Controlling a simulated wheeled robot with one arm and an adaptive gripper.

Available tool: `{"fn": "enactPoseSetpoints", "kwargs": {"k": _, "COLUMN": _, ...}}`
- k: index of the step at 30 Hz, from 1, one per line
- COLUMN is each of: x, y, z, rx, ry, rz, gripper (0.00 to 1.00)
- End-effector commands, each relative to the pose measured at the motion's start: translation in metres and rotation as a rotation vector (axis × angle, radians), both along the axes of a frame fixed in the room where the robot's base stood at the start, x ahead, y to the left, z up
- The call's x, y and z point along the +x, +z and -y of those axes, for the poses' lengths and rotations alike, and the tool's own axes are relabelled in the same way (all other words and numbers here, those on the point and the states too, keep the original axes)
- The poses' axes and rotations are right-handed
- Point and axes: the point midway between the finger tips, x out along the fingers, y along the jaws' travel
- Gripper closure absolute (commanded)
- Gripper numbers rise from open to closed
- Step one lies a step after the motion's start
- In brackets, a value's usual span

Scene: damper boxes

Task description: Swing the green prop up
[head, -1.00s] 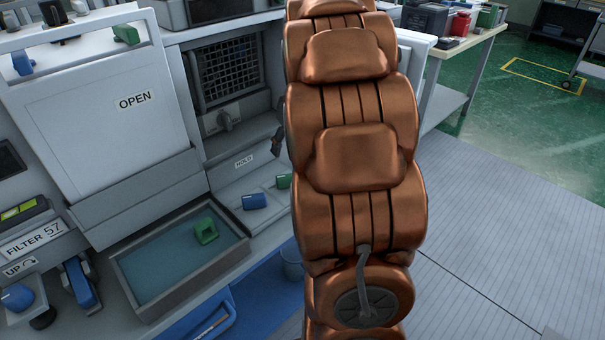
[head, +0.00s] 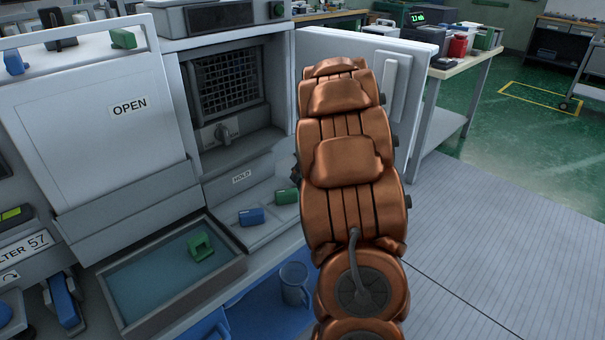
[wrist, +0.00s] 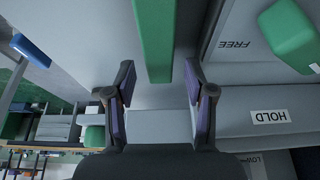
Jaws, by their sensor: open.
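A long green bar (wrist: 154,40), likely the green prop, shows in the wrist view, running down from the top edge. My gripper (wrist: 160,88) is open, with one finger either side of the bar's line. A green block (wrist: 292,36) beside the FREE and HOLD labels shows at the upper right of the wrist view. In the head view a green block (head: 287,196) sits near the HOLD label. My arm hides the gripper and the bar there.
A white door (head: 415,75) stands open behind my arm in the head view. A blue block (head: 251,216) sits left of the green one. A tray (head: 232,283) holds a green piece (head: 201,246). A mug (head: 294,283) stands below. Open floor lies to the right.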

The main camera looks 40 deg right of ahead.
Motion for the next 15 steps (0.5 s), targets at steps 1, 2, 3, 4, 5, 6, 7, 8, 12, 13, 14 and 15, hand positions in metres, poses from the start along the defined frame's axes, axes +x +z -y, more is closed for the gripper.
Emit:
{"fn": "enactPoseSetpoints", "kwargs": {"k": 1, "x": 0.0012, "y": -0.0032, "z": 0.0000, "rx": 0.000, "ry": -0.001, "rz": 0.000, "gripper": 0.46}}
{"fn": "enactPoseSetpoints", "kwargs": {"k": 2, "x": 0.0018, "y": -0.0041, "z": 0.0000, "rx": 0.000, "ry": -0.001, "rz": 0.001, "gripper": 0.46}}
{"fn": "enactPoseSetpoints", "kwargs": {"k": 3, "x": 0.0023, "y": -0.0051, "z": 0.0001, "rx": -0.001, "ry": -0.001, "rz": 0.001, "gripper": 0.46}}
{"fn": "enactPoseSetpoints", "kwargs": {"k": 4, "x": 0.0026, "y": -0.0056, "z": 0.0002, "rx": -0.001, "ry": -0.001, "rz": 0.001, "gripper": 0.46}}
{"fn": "enactPoseSetpoints", "kwargs": {"k": 5, "x": 0.0028, "y": -0.0059, "z": 0.0002, "rx": -0.001, "ry": -0.001, "rz": 0.002, "gripper": 0.46}}
{"fn": "enactPoseSetpoints", "kwargs": {"k": 6, "x": 0.0030, "y": -0.0059, "z": 0.0003, "rx": -0.001, "ry": -0.001, "rz": 0.002, "gripper": 0.46}}
{"fn": "enactPoseSetpoints", "kwargs": {"k": 7, "x": 0.0030, "y": -0.0059, "z": 0.0003, "rx": -0.002, "ry": -0.002, "rz": 0.002, "gripper": 0.46}}
{"fn": "enactPoseSetpoints", "kwargs": {"k": 8, "x": 0.0030, "y": -0.0059, "z": 0.0003, "rx": -0.002, "ry": -0.002, "rz": 0.002, "gripper": 0.46}}
{"fn": "enactPoseSetpoints", "kwargs": {"k": 12, "x": 0.0029, "y": -0.0056, "z": 0.0003, "rx": -0.002, "ry": -0.001, "rz": 0.002, "gripper": 0.48}}
{"fn": "enactPoseSetpoints", "kwargs": {"k": 13, "x": 0.0029, "y": -0.0057, "z": 0.0003, "rx": -0.002, "ry": -0.001, "rz": 0.002, "gripper": 0.51}}
{"fn": "enactPoseSetpoints", "kwargs": {"k": 14, "x": 0.0029, "y": -0.0057, "z": 0.0003, "rx": -0.002, "ry": -0.001, "rz": 0.002, "gripper": 0.54}}
{"fn": "enactPoseSetpoints", "kwargs": {"k": 15, "x": 0.0029, "y": -0.0056, "z": 0.0003, "rx": -0.002, "ry": -0.001, "rz": 0.002, "gripper": 0.58}}
